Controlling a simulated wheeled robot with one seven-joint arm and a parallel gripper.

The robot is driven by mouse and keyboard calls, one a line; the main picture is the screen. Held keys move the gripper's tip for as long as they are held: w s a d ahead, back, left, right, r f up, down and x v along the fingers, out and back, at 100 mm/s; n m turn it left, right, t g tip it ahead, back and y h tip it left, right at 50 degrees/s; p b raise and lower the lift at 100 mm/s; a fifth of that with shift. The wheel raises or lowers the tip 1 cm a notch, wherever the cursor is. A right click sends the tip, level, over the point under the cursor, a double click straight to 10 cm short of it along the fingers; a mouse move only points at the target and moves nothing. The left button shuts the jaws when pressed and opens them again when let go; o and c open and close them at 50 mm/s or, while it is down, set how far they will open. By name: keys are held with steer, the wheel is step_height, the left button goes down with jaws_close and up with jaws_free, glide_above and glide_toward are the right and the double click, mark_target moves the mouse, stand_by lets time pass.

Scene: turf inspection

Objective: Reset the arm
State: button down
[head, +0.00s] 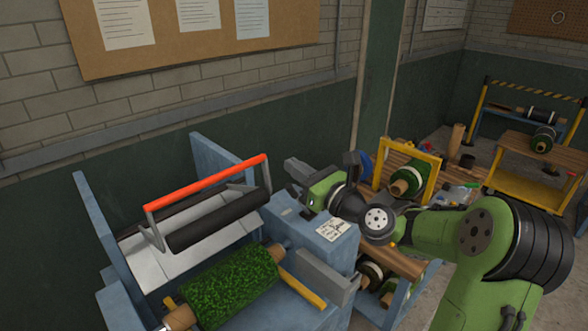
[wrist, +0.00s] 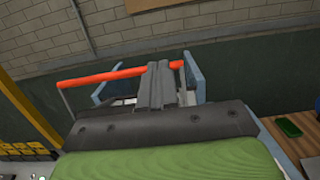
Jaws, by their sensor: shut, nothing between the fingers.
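My green arm reaches in from the right in the head view. My gripper (head: 297,168) is held over the right side of the blue inspection stand, pointing left toward the stand's red bar. In the wrist view my gripper (wrist: 157,70) shows its two grey fingers side by side, shut with nothing between them. The red bar (head: 207,182) crosses behind the fingers in the wrist view (wrist: 110,76). I cannot tell the exact gap between the fingers and the stand.
A green turf roll (head: 230,288) lies on the blue stand (head: 222,158), below a black roller (head: 220,220). A paper label (head: 331,230) is on the stand's right block. A wooden table (head: 405,160) with a yellow frame (head: 436,178) stands behind my arm. A yellow cart (head: 520,188) is at the far right.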

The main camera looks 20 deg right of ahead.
steer(key=s+a+f+n+g+h+b, duration=0.1)
steer(key=s+a+f+n+g+b, duration=0.5)
steer(key=a+f+n, duration=0.85)
steer(key=s+d+f+n+g+h+b, duration=0.1)
steer(key=s+d+n+g+h, duration=0.2)
steer(key=s+n, duration=0.5)
steer(key=s+d+f+n+g+h+b, duration=0.1)
steer(key=s+d+f+n+g+h, duration=0.1)
steer(key=s+n, duration=0.7)
steer(key=s+d+g+h, duration=0.1)
steer(key=s+d, duration=0.1)
steer(key=s, duration=0.6)
steer(key=shift+s+d+h, duration=0.2)
steer(key=shift+s+h, duration=0.1)
